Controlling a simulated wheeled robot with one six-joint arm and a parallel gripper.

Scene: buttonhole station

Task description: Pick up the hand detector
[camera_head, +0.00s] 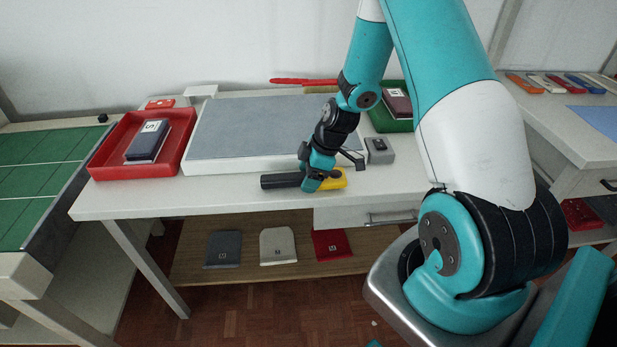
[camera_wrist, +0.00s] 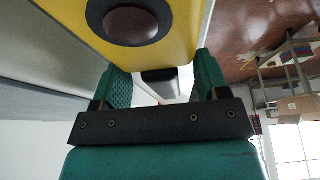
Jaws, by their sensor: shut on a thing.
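The hand detector has a dark grip and a yellow head (camera_head: 333,180). It is near the front of the white table, before the grey-topped board. My gripper (camera_head: 312,183) is shut on the detector around its middle, with the dark end (camera_head: 279,181) out to the left. In the wrist view the yellow body (camera_wrist: 75,18), with a dark round disc, fills the top, close to the two green fingers of my gripper (camera_wrist: 162,80). The fingers hide part of the detector. I cannot tell whether it touches the table.
A red tray (camera_head: 105,172) with a dark packet (camera_head: 147,141) stands left of the board (camera_head: 245,125). A small grey box (camera_head: 380,152) and a green tray (camera_head: 388,123) are to the right. The table's front strip at left (camera_head: 130,203) is clear.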

